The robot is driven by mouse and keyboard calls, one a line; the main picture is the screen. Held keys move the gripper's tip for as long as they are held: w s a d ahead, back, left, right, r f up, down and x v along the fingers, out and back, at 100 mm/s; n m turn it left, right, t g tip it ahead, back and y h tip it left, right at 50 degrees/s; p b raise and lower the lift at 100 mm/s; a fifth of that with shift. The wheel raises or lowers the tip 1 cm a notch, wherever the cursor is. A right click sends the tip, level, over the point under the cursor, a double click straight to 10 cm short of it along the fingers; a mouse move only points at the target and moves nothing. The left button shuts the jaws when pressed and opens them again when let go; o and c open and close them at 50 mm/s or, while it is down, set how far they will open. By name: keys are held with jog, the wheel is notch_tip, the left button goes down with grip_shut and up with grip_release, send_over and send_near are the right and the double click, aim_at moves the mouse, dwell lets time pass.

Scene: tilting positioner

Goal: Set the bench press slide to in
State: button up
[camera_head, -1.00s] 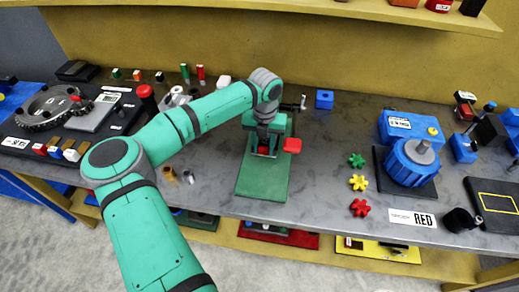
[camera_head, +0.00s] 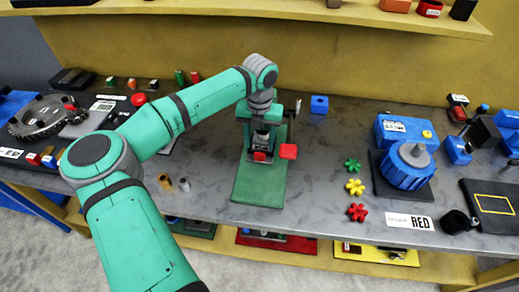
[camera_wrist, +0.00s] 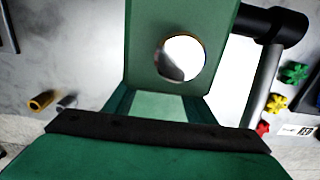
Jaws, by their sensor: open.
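The bench press (camera_head: 258,180) stands on the middle of the bench, with a long green base and a green upright frame. A red block (camera_head: 260,157) shows low at the front of its frame, and a red knob (camera_head: 288,151) sticks out to the right. My gripper (camera_head: 262,143) is open, pointing down at the press frame and in front of its upper part. Its fingertips are hard to make out, and I cannot tell whether they touch the press. In the wrist view a green plate with a round hole (camera_wrist: 145,50) fills the middle. The slide's position is unclear.
A black crank handle rises at the press's right. Green, yellow (camera_head: 355,187) and red star knobs lie to the right, before a blue motor-like unit (camera_head: 405,165). Two small cylinders (camera_head: 184,184) stand left of the base. A yellow shelf overhangs the back.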

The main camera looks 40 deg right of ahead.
notch_tip(320, 180, up, 5)
jog(key=shift+r, duration=0.1)
dwell(0.7)
